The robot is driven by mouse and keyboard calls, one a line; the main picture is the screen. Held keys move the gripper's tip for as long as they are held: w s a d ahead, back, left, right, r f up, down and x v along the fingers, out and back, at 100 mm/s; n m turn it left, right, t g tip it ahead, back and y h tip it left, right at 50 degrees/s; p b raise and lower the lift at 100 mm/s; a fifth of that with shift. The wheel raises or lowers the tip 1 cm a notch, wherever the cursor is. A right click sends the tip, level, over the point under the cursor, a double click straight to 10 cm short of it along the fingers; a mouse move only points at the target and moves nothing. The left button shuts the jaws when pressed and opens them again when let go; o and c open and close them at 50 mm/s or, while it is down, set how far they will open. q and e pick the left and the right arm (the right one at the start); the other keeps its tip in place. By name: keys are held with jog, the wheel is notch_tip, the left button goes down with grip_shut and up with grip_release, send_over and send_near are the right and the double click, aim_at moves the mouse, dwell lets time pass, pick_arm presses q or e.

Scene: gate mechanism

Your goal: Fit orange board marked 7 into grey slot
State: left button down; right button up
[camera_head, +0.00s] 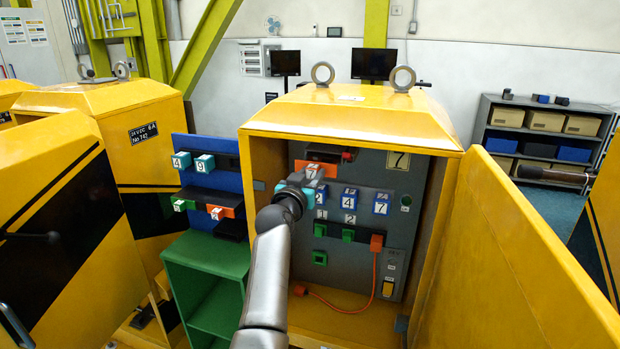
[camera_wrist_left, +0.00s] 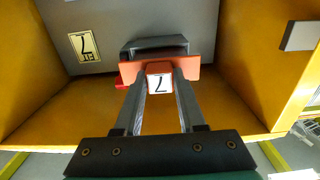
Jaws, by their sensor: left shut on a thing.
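The orange board marked 7 (camera_wrist_left: 191,69) is held between the fingers of my left gripper (camera_wrist_left: 161,82) by its white numbered block. In the head view the board (camera_head: 331,170) shows at the upper part of the grey panel inside the open yellow cabinet, partly covered by my gripper (camera_head: 304,182). The dark grey slot (camera_wrist_left: 157,46) is directly behind the board in the wrist view. The board overlaps its edge, and I cannot tell how far in it sits. A label plate marked 7 (camera_head: 398,160) is beside the slot. My right gripper is not in view.
Blue numbered blocks (camera_head: 381,203) sit below on the same panel. An orange plug with a cable (camera_head: 376,243) hangs lower. The open yellow door (camera_head: 520,255) bounds the right. A blue rack (camera_head: 190,150) with numbered blocks stands left, above a green shelf (camera_head: 207,252).

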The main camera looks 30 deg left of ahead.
aim_at(319, 160)
pick_arm(q)
jog(key=shift+w, duration=0.1)
dwell(0.5)
jog(key=shift+b+x, duration=1.6)
jog(key=shift+x, duration=0.45)
jog(key=shift+b+x, duration=0.6)
jog(key=shift+x, duration=0.25)
jog(key=shift+w+a+b, duration=0.2)
jog(key=shift+w+b, duration=0.3)
jog(key=shift+b, duration=0.05)
jog(key=shift+r, duration=0.15)
jog(key=c, duration=1)
grip_release()
jog(key=shift+w, duration=0.1)
